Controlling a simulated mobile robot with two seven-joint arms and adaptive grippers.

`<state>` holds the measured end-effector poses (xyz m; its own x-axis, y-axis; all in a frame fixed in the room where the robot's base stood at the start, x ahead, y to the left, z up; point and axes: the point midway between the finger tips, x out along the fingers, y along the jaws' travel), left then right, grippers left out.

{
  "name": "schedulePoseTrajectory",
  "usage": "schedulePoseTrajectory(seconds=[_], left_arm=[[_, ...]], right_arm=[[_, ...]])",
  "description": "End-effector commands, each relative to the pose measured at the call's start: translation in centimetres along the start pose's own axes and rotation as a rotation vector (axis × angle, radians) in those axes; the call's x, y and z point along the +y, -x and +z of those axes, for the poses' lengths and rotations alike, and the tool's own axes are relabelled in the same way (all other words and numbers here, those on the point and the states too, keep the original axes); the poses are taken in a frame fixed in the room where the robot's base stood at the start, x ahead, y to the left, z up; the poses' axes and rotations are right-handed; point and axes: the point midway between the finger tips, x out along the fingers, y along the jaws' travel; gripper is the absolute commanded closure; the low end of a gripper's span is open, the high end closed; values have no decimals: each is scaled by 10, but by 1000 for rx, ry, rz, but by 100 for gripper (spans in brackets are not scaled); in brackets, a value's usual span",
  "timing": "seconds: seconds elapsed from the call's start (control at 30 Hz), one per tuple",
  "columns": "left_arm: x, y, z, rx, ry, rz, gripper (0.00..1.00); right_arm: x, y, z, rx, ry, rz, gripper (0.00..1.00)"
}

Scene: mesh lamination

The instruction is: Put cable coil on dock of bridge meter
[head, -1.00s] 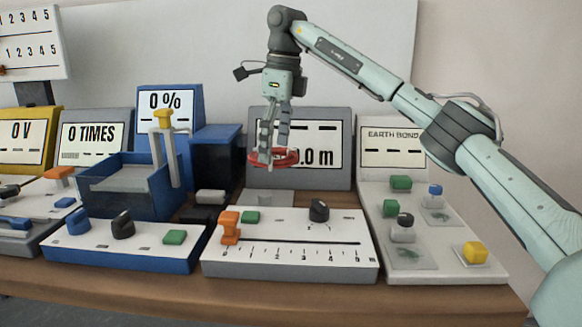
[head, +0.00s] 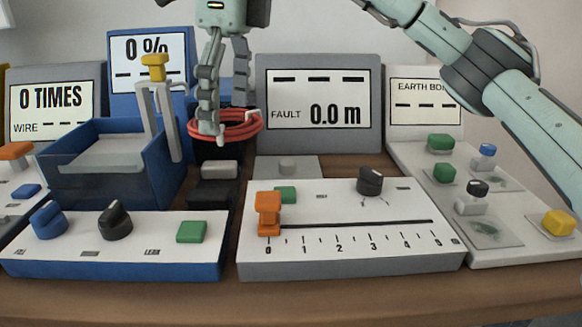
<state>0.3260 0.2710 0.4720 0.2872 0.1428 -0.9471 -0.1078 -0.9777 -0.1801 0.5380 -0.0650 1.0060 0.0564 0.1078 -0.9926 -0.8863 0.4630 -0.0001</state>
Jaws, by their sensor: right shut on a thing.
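The cable coil (head: 240,134) is a red ring of several loops with small pale ties. My right gripper (head: 228,122) is shut on it and holds it in the air, left of the grey bridge meter display (head: 319,148) that reads "FAULT 0.0 m". The meter's white control panel (head: 350,213) has an orange slider, a green button and a black knob. My left gripper is out of view.
A blue open-topped tank (head: 80,195) with a yellow-topped upright stands left of the coil. Small grey and black blocks (head: 215,193) sit below the coil. The earth bond unit (head: 490,236) with green, blue and yellow parts is at right.

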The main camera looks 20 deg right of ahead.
Motion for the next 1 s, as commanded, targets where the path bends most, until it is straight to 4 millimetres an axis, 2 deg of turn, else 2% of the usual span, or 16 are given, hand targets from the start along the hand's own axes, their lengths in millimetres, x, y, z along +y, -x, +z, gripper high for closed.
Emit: schedulePoseTrajectory(seconds=[0.07,0.17,0.5,0.6,0.83,1.0], left_arm=[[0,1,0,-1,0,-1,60],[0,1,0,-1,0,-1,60],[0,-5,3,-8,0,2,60],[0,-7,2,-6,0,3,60],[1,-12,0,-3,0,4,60],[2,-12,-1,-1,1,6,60]], right_arm=[[1,-2,-2,1,3,1,43],[-9,-9,-11,3,0,2,43],[-69,-48,-61,2,-2,2,43],[-81,-55,-71,2,1,2,43],[-90,-67,-78,3,5,1,43],[-89,-90,-82,4,4,3,43]])
